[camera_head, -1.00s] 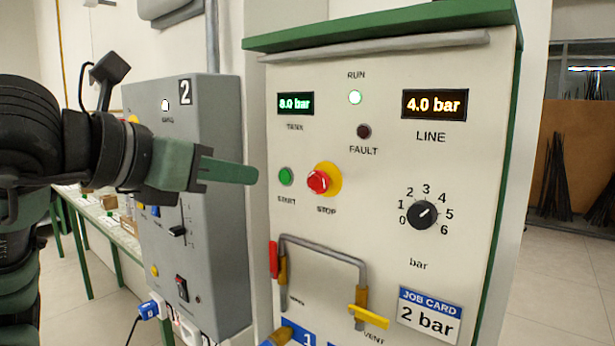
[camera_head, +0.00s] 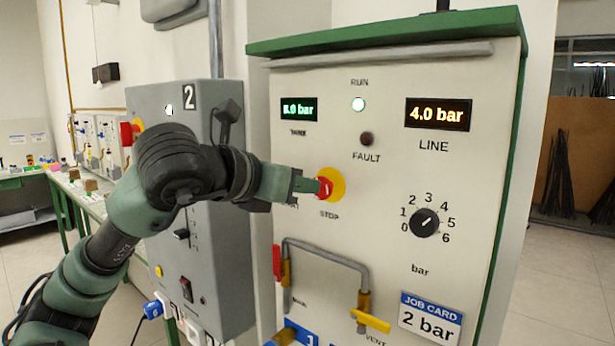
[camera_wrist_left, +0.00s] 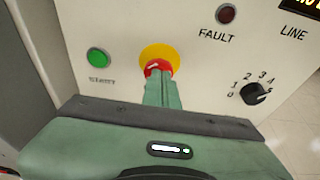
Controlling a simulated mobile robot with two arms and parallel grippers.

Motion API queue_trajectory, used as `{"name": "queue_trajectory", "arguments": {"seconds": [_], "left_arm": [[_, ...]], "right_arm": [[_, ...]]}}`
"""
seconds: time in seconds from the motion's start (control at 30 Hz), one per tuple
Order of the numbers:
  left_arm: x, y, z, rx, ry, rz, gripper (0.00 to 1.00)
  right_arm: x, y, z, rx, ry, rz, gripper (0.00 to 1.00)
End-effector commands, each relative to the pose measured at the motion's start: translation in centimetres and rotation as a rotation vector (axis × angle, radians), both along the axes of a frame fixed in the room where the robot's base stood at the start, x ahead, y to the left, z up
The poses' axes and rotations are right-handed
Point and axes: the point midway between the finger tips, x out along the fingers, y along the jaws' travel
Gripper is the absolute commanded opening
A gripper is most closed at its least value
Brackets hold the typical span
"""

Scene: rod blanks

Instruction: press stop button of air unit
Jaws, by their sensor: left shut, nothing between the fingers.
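The air unit (camera_head: 385,240) is a cream cabinet with a green top. Its red stop button (camera_head: 325,187) sits on a yellow disc above the word STOP. My left gripper (camera_head: 314,186) is shut and empty, with its tips at the left side of the red button; I cannot tell whether they press it. In the left wrist view the shut fingers (camera_wrist_left: 160,92) point at the red button (camera_wrist_left: 158,68) and cover its lower part. The green start button (camera_wrist_left: 97,58) shows there, left of the fingers; in the head view my gripper hides it. My right gripper is not in view.
The RUN lamp (camera_head: 358,104) is lit, and the FAULT lamp (camera_head: 366,139) is dark. The LINE display (camera_head: 437,114) reads 4.0 bar. A black dial (camera_head: 424,223) is at the right. A bent pipe with yellow handles (camera_head: 370,321) is below. A grey box (camera_head: 205,285) stands at the left.

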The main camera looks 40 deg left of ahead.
Motion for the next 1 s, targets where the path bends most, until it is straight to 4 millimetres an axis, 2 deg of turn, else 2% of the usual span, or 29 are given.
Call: {"name": "queue_trajectory", "arguments": {"seconds": [0.13,0.47,0.7,1.0], "left_arm": [[0.7,-0.1,0.0,0.000,0.000,-0.002,0.00],[0.8,-0.1,0.0,0.001,0.000,-0.001,0.00],[2.9,-0.3,0.0,-0.002,0.000,-0.002,0.00],[2.9,-0.2,-0.1,0.000,0.001,-0.001,0.00]], "right_arm": [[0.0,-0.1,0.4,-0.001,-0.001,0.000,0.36],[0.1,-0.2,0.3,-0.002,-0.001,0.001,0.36],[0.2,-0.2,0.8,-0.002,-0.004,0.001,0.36],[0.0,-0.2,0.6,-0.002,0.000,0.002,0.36]]}}
